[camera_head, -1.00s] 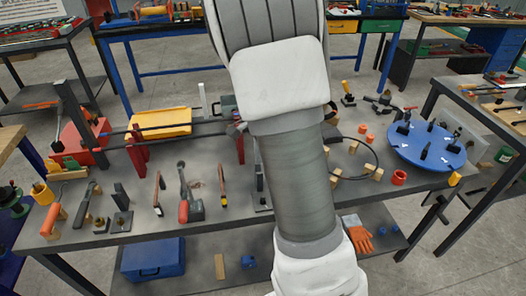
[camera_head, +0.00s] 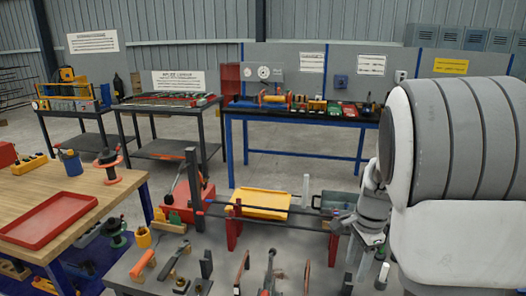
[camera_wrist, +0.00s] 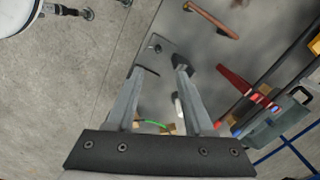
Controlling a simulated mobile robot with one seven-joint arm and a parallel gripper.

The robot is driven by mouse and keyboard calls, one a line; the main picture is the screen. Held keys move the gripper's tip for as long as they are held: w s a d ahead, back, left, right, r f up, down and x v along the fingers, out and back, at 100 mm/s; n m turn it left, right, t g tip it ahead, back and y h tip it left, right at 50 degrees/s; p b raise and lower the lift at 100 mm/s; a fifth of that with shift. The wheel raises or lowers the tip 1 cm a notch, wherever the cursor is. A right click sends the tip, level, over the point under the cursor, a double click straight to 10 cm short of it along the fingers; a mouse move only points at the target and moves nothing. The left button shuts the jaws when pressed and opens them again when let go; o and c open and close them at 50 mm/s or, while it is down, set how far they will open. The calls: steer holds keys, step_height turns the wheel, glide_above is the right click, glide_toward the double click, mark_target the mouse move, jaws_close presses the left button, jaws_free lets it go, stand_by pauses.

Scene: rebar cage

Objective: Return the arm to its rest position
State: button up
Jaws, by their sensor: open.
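My arm (camera_head: 462,170) fills the right side of the head view, its large white and grey links close to the camera. My gripper (camera_head: 361,262) shows beyond it, pointing down over the right part of the grey workbench (camera_head: 225,262). In the wrist view my gripper (camera_wrist: 161,72) has its two grey fingers apart with nothing held between them. The bench surface, a small plate and dark and white parts show below and around the fingertips. My arm hides the right end of the bench.
A yellow tray (camera_head: 262,203) and a bar fixture with red supports (camera_head: 233,232) stand behind the bench tools. A wooden table with a red tray (camera_head: 48,220) is at left. A blue-framed table (camera_head: 300,118) stands behind, with open floor between.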

steer(key=s+a+r+n+t, duration=0.2)
steer(key=s+a+r+n, duration=0.3)
steer(key=s+r+n, duration=0.2)
steer(key=s+a+r+n+t, duration=0.3)
steer(key=s+a+r+n, duration=0.3)
steer(key=s+n, duration=0.3)
steer(key=shift+s+a+r+n, duration=0.15)
steer(key=shift+s+r+n, duration=0.25)
steer(key=shift+s, duration=0.7)
steer(key=shift+a, duration=0.1)
stand_by(0.8)
